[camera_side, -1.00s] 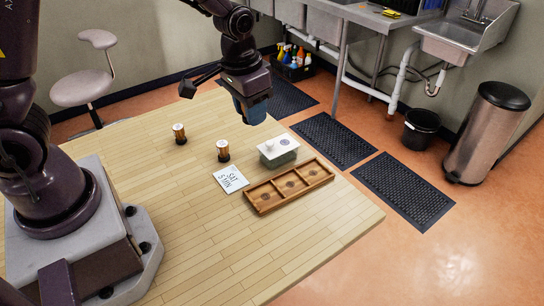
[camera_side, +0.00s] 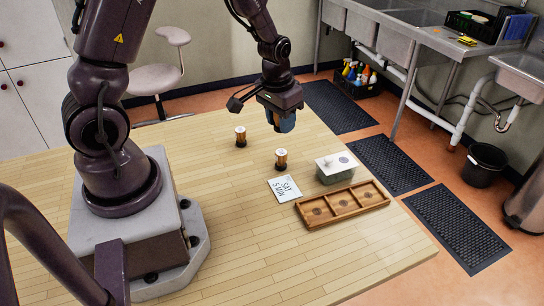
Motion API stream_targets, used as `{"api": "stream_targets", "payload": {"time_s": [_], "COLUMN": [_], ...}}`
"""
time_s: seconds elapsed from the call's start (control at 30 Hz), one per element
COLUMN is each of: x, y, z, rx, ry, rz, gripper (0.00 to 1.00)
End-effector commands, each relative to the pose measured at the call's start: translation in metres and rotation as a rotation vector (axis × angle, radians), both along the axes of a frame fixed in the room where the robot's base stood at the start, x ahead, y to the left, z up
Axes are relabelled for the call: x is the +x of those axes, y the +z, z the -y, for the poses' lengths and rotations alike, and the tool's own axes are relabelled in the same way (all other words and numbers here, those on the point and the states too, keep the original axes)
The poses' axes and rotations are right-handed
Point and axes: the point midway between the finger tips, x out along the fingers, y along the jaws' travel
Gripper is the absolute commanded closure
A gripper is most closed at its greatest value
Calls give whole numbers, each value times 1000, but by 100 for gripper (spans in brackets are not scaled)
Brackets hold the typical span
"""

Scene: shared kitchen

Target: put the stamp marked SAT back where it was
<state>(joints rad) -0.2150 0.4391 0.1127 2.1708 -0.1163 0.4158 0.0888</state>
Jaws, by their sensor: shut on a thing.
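My gripper (camera_side: 283,120), with a blue end, hangs above the far part of the table, behind the two standing stamps. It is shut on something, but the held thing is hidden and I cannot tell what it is. One stamp (camera_side: 240,137), dark with a light top, stands upright at the left. A similar stamp (camera_side: 281,159) stands nearer, below my gripper in the picture. Their markings are too small to read. A wooden tray (camera_side: 343,217) with three compartments lies to the right; each compartment shows a dark round spot and no stamp.
A grey-green box (camera_side: 336,173) with a pale lid stands just behind the tray. The wooden table (camera_side: 235,235) is clear at the front and left. A stool (camera_side: 157,78), floor mats (camera_side: 389,164) and sinks are beyond the table.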

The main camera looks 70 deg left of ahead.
Motion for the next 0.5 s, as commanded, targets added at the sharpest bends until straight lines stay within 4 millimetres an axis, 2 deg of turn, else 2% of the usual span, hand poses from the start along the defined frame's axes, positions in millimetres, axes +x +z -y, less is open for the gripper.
{"api": "stream_targets", "payload": {"time_s": [0.03, 0.1, 0.23, 0.37, 0.5], "x": [-8, -16, -25, -18, -16], "y": [-13, -26, -46, -55, -77], "z": [-18, -37, -63, -70, -71], "rx": [-3, -3, -1, 1, -1], "ry": [64, 133, 226, 248, 253], "rz": [-6, -5, -4, 0, -4], "gripper": [92, 92, 92, 92, 92]}}
